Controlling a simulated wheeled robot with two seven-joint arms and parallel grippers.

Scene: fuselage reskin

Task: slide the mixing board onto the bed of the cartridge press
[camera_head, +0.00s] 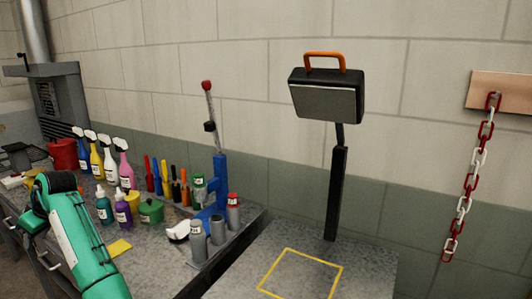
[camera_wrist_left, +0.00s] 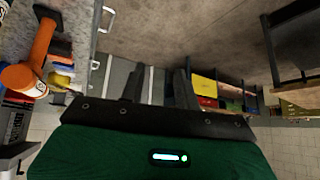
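The blue cartridge press (camera_head: 219,172) stands at the right end of the grey workbench, with a red-knobbed lever rod beside it. Its bed is mostly hidden behind grey cylinders. I cannot pick out the mixing board with certainty in either view. My left arm, teal, comes in at the left of the head view, and its gripper is not clear there. In the left wrist view my left gripper (camera_wrist_left: 160,80) has two dark fingers standing apart with nothing between them. It is off the bench's front, near drawer fronts with handles. My right gripper is not in view.
Spray bottles (camera_head: 108,160), small bottles, a green pot (camera_head: 151,211) and upright tools crowd the bench. A flat yellow piece (camera_head: 119,248) lies near the front. At right, a table (camera_head: 370,272) bears a yellow outlined square and a black lamp-like box (camera_head: 328,95) on a post.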

